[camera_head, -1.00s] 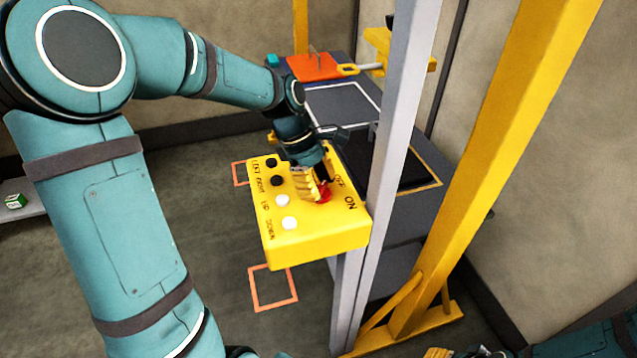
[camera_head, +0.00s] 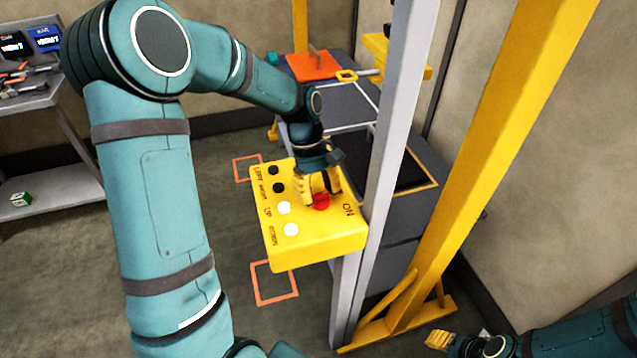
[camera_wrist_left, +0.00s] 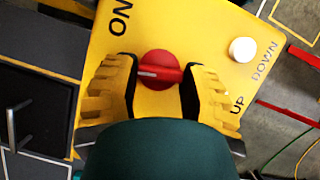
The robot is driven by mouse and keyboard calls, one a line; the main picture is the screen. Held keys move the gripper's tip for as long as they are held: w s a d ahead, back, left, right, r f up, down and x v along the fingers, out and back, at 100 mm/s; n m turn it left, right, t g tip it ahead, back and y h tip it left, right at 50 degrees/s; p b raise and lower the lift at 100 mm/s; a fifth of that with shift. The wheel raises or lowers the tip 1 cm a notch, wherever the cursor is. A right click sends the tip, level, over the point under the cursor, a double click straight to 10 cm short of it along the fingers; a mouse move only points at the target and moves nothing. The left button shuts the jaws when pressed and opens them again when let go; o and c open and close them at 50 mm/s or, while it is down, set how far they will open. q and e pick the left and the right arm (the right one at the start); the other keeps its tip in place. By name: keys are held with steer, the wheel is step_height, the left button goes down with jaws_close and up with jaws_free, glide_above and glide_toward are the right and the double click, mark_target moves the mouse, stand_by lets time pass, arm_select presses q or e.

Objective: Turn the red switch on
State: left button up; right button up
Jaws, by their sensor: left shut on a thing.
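A yellow control box (camera_head: 312,248) is mounted on the grey post. Its red switch (camera_head: 321,201) is a round knob with a raised grip, near the "ON" label. In the left wrist view the red switch (camera_wrist_left: 160,70) has a white line lying nearly level across the picture, and "ON" is printed to its upper left. My left gripper (camera_head: 320,192) is shut on the red switch, with one yellow finger on each side. My right gripper (camera_head: 440,340) is at the lower right, apart from the box; its opening is unclear.
White buttons (camera_head: 287,219) and black buttons (camera_head: 276,179) line the box's left side. The grey post (camera_head: 389,150) and a yellow frame (camera_head: 480,165) stand to the right. A dark table (camera_head: 425,210) is behind. Open floor lies to the left.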

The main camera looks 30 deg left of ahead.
arm_select(q)
steer(key=m+g+p, duration=0.1)
steer(key=m, duration=0.2)
steer(key=shift+d, duration=0.1)
steer(key=m+y+p, duration=0.1)
steer(key=m, duration=0.1)
steer(key=shift+m+g+p, duration=0.3)
steer(key=shift+g+p, duration=0.05)
steer(key=shift+g, duration=0.05)
steer(key=m+y+p, duration=0.1)
steer(key=m, duration=0.2)
steer(key=shift+w+d+g, duration=0.1)
steer(key=shift+g, duration=0.2)
steer(key=shift+f+m+y, duration=0.1)
steer(key=shift+m+y, duration=0.6)
steer(key=shift+m, duration=0.7)
steer(key=o, duration=1.2)
steer(key=v, duration=1.2)
steer(key=shift+d, duration=0.1)
